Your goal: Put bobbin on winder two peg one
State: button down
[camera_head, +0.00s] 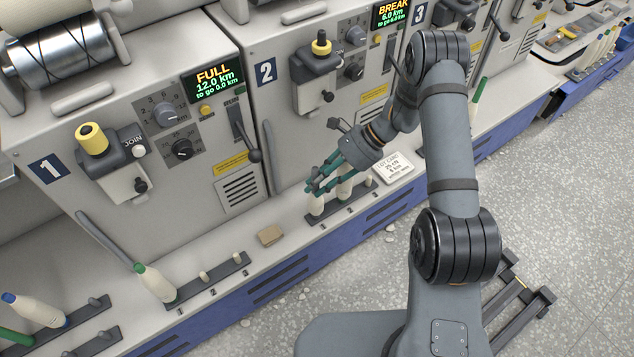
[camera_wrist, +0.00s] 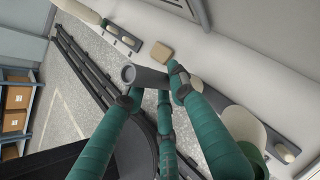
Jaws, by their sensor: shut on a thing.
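My gripper (camera_head: 318,185) has teal fingers and reaches left and down over the winder two peg strip (camera_head: 340,219). The fingers are closed around a bobbin; its grey tube end (camera_wrist: 148,77) shows between the fingertips in the wrist view. In the head view a white body (camera_head: 316,206) shows just under the fingertips, near the mark for peg one. I cannot tell whether it touches the peg. Another white bobbin (camera_head: 344,190) stands beside it at peg two, partly behind the fingers; it also shows in the wrist view (camera_wrist: 243,125).
A small tan block (camera_head: 270,235) lies on the ledge left of the strip.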

jog(key=shift+f, duration=0.25)
jog(key=c, duration=1.7)
grip_release()
jog(key=shift+c, duration=0.2)
jog(key=shift+r, duration=0.1)
jog(key=p+v, duration=0.6)
jog(key=v, duration=0.5)
